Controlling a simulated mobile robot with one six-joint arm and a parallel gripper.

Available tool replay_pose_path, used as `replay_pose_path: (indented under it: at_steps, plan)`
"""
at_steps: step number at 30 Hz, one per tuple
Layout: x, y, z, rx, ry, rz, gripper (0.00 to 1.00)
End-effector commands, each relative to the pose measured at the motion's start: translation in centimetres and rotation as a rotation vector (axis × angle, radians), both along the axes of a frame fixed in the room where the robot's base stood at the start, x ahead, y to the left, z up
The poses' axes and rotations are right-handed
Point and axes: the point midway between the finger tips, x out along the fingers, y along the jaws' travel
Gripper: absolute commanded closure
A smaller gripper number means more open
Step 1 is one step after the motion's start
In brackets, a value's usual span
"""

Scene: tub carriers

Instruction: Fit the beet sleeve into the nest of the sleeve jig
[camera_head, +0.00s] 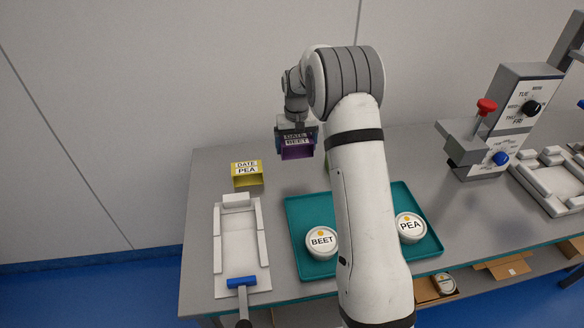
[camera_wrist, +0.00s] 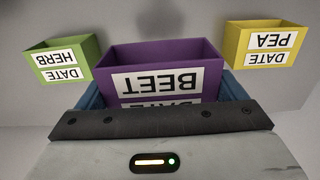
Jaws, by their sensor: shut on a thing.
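The beet sleeve (camera_head: 297,154) is a purple open box with white BEET and DATE labels. My gripper (camera_head: 297,136) is shut on it near the table's back edge, and it seems to be above the table. In the wrist view the sleeve (camera_wrist: 160,60) is upright between the jaws, its mouth showing; its lower part is hidden by my gripper (camera_wrist: 160,112). A pale frame with low side blocks and a blue-handled lever, likely the sleeve jig (camera_head: 239,243), lies at the table's left. Its flat middle is empty. The sleeve is apart from it, up and right.
A yellow pea sleeve (camera_head: 248,177) stands behind the left frame. A green herb sleeve (camera_wrist: 62,60) shows in the wrist view. A teal tray (camera_head: 301,212) holds a beet tub (camera_head: 321,241) and a pea tub (camera_head: 410,227). A dial machine (camera_head: 515,105) and another pale frame (camera_head: 553,178) stand right.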

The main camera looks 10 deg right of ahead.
Motion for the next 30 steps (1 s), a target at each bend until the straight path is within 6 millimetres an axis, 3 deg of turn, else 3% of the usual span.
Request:
replay_pose_path:
  at_steps: [14, 21, 30]
  plan:
    - [0.2, 0.1, -0.1, 0.0, 0.001, 0.001, 0.31]
    - [0.1, 0.1, -3.7, 0.0, 0.004, 0.002, 0.31]
    - [0.1, 0.2, -6.7, 0.0, 0.005, 0.003, 0.31]
